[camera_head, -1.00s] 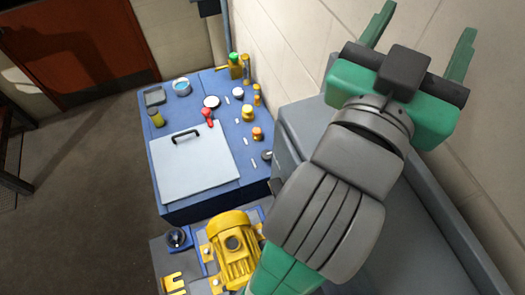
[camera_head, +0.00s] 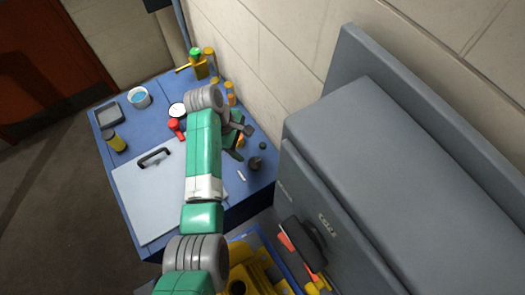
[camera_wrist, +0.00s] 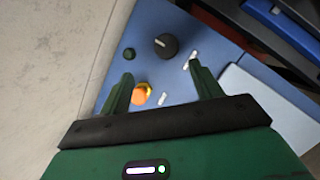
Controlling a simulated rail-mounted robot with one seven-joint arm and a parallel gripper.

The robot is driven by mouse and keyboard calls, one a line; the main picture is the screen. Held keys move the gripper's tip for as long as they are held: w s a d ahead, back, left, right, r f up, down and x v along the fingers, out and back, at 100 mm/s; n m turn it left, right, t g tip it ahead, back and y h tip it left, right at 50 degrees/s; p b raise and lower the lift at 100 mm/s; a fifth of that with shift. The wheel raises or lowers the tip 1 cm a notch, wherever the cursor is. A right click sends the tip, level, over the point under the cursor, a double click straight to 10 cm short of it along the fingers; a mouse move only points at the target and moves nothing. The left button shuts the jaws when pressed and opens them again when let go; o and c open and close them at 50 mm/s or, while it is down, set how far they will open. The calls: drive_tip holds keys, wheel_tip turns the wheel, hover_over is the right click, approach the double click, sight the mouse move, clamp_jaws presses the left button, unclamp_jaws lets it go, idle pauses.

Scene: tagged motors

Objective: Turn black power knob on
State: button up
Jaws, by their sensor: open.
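The black power knob (camera_wrist: 166,45) is a round dark knob with a small pale mark on its face. It stands on the blue panel (camera_wrist: 200,40) beyond my open fingertips in the wrist view. In the head view the knob (camera_head: 255,163) sits near the panel's right edge, close to my gripper (camera_head: 242,143). My gripper (camera_wrist: 161,72) is open and empty, and its fingers are apart from the knob. An orange and yellow button (camera_wrist: 141,93) shows between the fingers.
A small dark green button (camera_wrist: 128,54) is left of the knob. A grey cabinet (camera_head: 390,160) and the wall (camera_head: 290,50) bound the right.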

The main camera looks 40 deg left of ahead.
sight(255, 163)
drive_tip(key=shift+n+h, duration=0.3)
drive_tip(key=shift+n, duration=0.1)
drive_tip(key=x, duration=0.6)
drive_tip(key=s+x, duration=0.1)
drive_tip(key=x, duration=0.2)
drive_tip(key=shift+d+f+b, duration=0.1)
drive_tip(key=shift+f+b, duration=0.25)
drive_tip(key=shift+b, duration=0.05)
drive_tip(key=c, duration=1)
